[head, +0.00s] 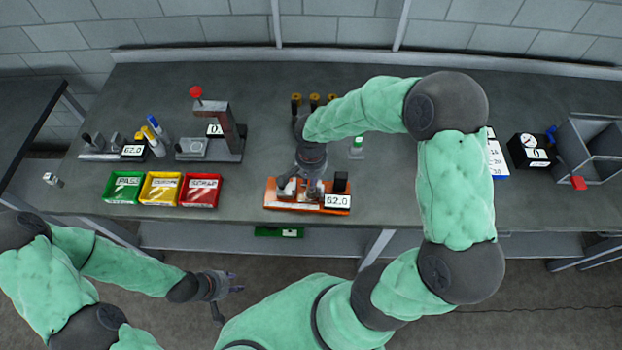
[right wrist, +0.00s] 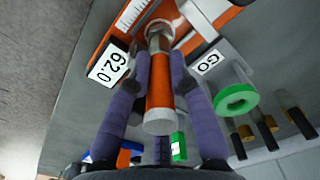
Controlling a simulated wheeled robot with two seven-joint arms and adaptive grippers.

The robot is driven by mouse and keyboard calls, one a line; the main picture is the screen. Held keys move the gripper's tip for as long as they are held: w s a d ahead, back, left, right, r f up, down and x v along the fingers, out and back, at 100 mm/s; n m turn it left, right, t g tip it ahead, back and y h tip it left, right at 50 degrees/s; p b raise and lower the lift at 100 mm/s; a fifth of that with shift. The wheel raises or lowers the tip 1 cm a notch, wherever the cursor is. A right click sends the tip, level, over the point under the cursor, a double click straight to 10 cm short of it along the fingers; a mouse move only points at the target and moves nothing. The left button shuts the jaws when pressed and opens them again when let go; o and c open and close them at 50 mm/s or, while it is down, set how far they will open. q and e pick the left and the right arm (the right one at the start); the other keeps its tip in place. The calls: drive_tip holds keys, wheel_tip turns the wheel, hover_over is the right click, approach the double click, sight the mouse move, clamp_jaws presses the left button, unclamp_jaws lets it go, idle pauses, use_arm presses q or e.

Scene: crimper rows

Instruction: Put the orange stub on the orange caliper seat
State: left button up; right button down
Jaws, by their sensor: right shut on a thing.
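The orange stub (right wrist: 160,85), a cylinder with a pale end and a metal collar, stands between the purple fingers of my right gripper (right wrist: 160,68) in the right wrist view. The gripper is shut on it. In the head view my right gripper (head: 303,185) is over the orange caliper (head: 285,205), whose display reads 62.0. The caliper (right wrist: 120,20) also shows beyond the stub in the right wrist view. The gripper partly hides the seat, and I cannot tell whether the stub touches it. My left gripper (head: 230,297) is open and empty in front of the bench.
Green (head: 123,187), yellow (head: 161,188) and red (head: 201,190) bins stand left of the caliper. A grey gauge stand (head: 222,140) is behind them. Several yellow-topped posts (head: 296,101) stand at the back. A black box with a dial (head: 530,150) and grey bins (head: 590,150) are at right.

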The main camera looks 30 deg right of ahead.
drive_tip(key=c, duration=1.1)
unclamp_jaws()
drive_tip(key=shift+r+p, duration=0.2)
drive_tip(key=shift+p, duration=0.1)
wheel_tip(320, 180, up, 12)
drive_tip(key=shift+f+p, duration=0.1)
drive_tip(key=shift+p, duration=0.5)
